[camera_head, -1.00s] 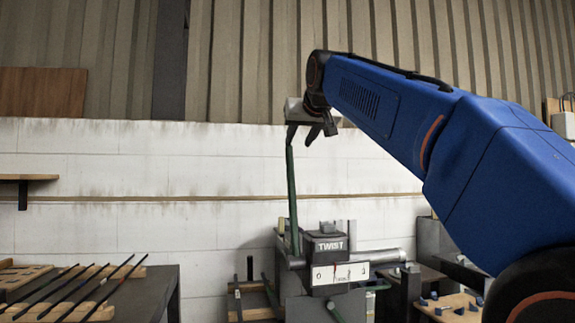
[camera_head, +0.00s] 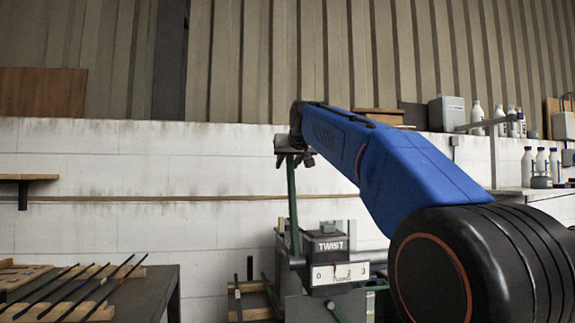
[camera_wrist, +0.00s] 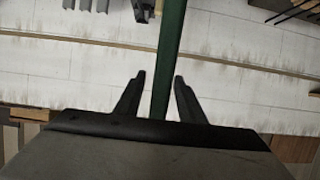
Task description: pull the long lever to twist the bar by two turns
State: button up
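The long green lever (camera_head: 292,200) rises from the left side of the grey machine marked TWIST (camera_head: 328,243) in the head view. My gripper (camera_head: 293,152) is at the lever's upper end. In the wrist view the lever (camera_wrist: 168,50) runs between the two dark fingers of my gripper (camera_wrist: 159,76). The fingers stand apart, with a gap on the left of the lever; I cannot tell if the right finger touches it. A short piece of the grey bar (camera_head: 372,256) shows right of the machine. My arm hides its right part. A white dial plate (camera_head: 340,273) faces me.
A dark table (camera_head: 150,290) with several thin rods on wooden racks stands at the left. White bottles (camera_head: 540,163) and boxes stand on shelves at the right, behind my arm. The white wall (camera_head: 120,200) lies behind the machine.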

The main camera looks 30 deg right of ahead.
jog(key=shift+w+f, duration=0.1)
jog(key=shift+w, duration=0.15)
grip_shut()
jog(key=shift+s, duration=0.15)
